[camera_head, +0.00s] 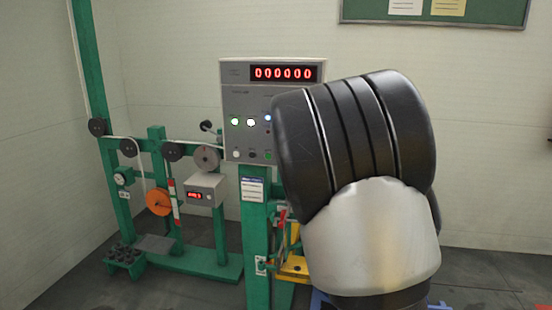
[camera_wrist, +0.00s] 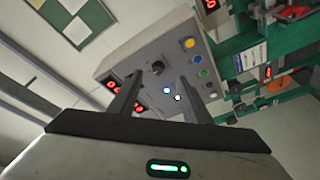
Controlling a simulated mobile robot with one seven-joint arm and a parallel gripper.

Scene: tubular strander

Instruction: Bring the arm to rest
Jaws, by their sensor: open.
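My gripper (camera_wrist: 160,80) shows in the wrist view, its two dark fingers apart with nothing between them. The fingers point toward the grey control box (camera_wrist: 135,62), which appears tilted in that view. The gap between fingertips and box cannot be judged. In the head view my black and silver arm fills the right centre, in front of the right edge of the control box (camera_head: 236,98). My gripper is hidden in the head view.
The control box has a red display (camera_head: 282,73) reading 000000 and lit buttons. A green machine frame (camera_head: 160,165) with pulleys, an orange spool (camera_head: 159,202) and a small meter box (camera_head: 204,190) stands left. A green notice board (camera_head: 480,12) hangs at upper right.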

